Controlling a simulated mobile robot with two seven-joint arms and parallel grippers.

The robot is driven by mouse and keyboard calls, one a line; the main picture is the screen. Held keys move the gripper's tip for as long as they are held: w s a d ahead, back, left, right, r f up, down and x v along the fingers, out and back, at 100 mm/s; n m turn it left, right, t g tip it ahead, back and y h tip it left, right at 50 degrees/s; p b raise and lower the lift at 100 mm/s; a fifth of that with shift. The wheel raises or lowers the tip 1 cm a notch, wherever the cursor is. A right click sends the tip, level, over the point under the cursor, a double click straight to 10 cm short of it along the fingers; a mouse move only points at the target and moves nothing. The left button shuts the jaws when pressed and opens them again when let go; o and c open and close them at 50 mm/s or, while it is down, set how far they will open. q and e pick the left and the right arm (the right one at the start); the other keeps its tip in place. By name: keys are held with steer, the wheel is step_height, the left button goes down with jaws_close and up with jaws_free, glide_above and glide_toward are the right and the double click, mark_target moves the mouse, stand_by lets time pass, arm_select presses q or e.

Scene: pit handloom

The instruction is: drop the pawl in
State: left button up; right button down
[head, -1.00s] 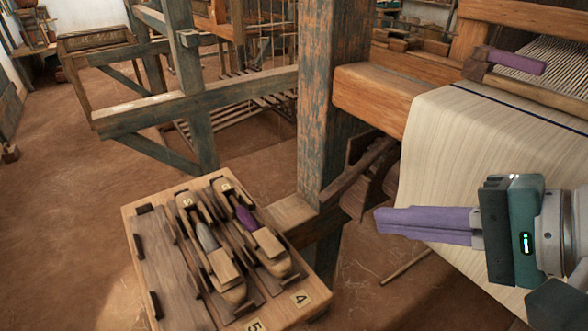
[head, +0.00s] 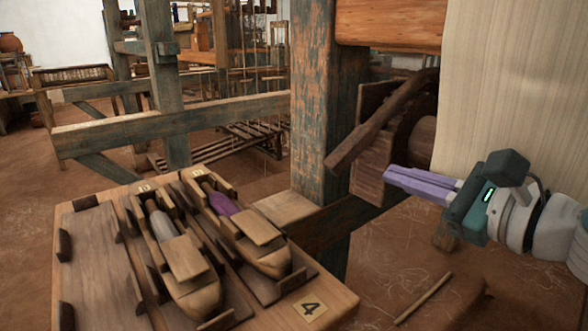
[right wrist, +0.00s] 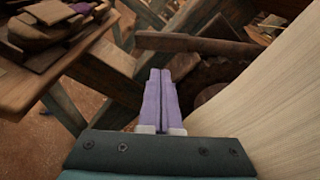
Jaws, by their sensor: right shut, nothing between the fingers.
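The pawl (head: 378,127) is a long dark wooden bar slanting from upper right to lower left beside the blue-green post. It also shows in the right wrist view (right wrist: 195,43), crossing above the fingertips. Behind it is a dark toothed wheel (right wrist: 214,70) by the cloth roller (head: 421,143); whether the pawl touches its teeth I cannot tell. My right gripper (head: 388,176) has purple fingers, shut and empty, pointing left, below the pawl and apart from it in the picture. It partly covers the lower parts of the wheel's housing. My left gripper is out of view.
The worn post (head: 315,100) stands left of the pawl. A wooden bench (head: 85,255) with two shuttles (head: 178,255) is at the lower left. Pale cloth (head: 515,80) hangs close on the right. A stick (head: 423,298) lies on the open earth floor.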

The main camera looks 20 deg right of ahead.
mark_target(358, 129)
steer(key=b+x, duration=0.1)
steer(key=x, duration=0.5)
steer(key=a+r+m+p, duration=0.1)
steer(key=r+p, duration=0.1)
steer(key=p, duration=0.1)
steer(key=s+a+r+m+p, duration=0.1)
steer(key=r+p, duration=0.1)
steer(key=p, duration=0.2)
steer(key=a+r+m+p, duration=0.1)
steer(key=r+p, duration=0.1)
steer(key=p, duration=0.2)
steer(key=shift+s+a+r+m+g+y, duration=0.2)
steer(key=shift+a+r+m+g+y, duration=0.1)
steer(key=shift+a+m+g+y, duration=0.1)
steer(key=shift+a+r+m+p, duration=0.1)
steer(key=shift+m+p, duration=0.2)
steer(key=shift+p, duration=0.1)
steer(key=shift+s, duration=0.1)
